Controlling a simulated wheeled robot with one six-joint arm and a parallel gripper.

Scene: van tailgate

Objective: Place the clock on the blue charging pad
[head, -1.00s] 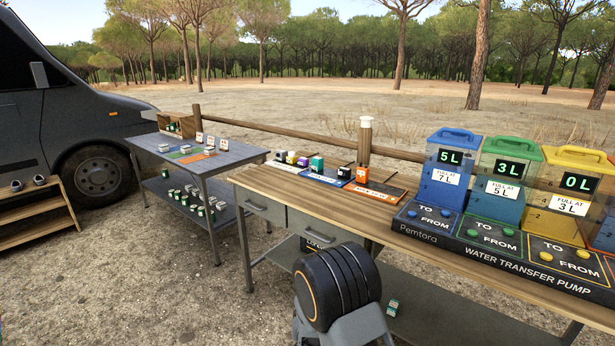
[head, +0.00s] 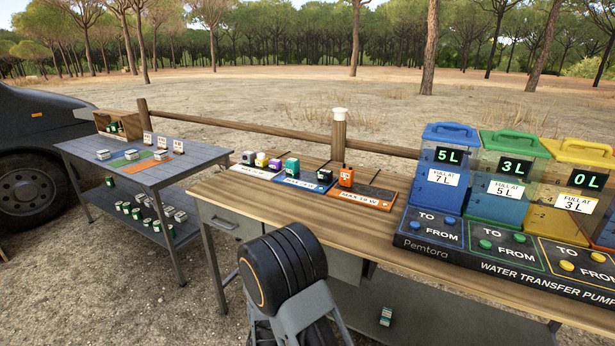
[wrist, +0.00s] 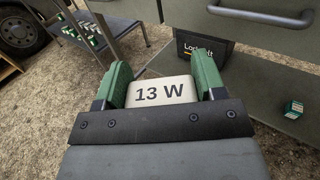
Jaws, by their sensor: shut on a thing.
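My gripper (wrist: 161,70) is shut on a white block (wrist: 160,92) marked "13 W", between its two green fingers. Only its labelled face shows, so I cannot tell whether it is the clock. In the head view my gripper and the block are hidden behind my dark arm. The blue charging pad (head: 303,185) lies on the wooden bench. A teal block (head: 292,167) and a small black item (head: 324,176) stand on or by it. In the wrist view the gripper is in front of the bench drawers, apart from the pad.
A white pad (head: 256,172) with small devices lies left of the blue pad, and an orange pad (head: 366,196) with an orange device (head: 346,177) lies right. The water transfer pump (head: 480,250) fills the bench's right. A grey table (head: 200,158) stands left.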

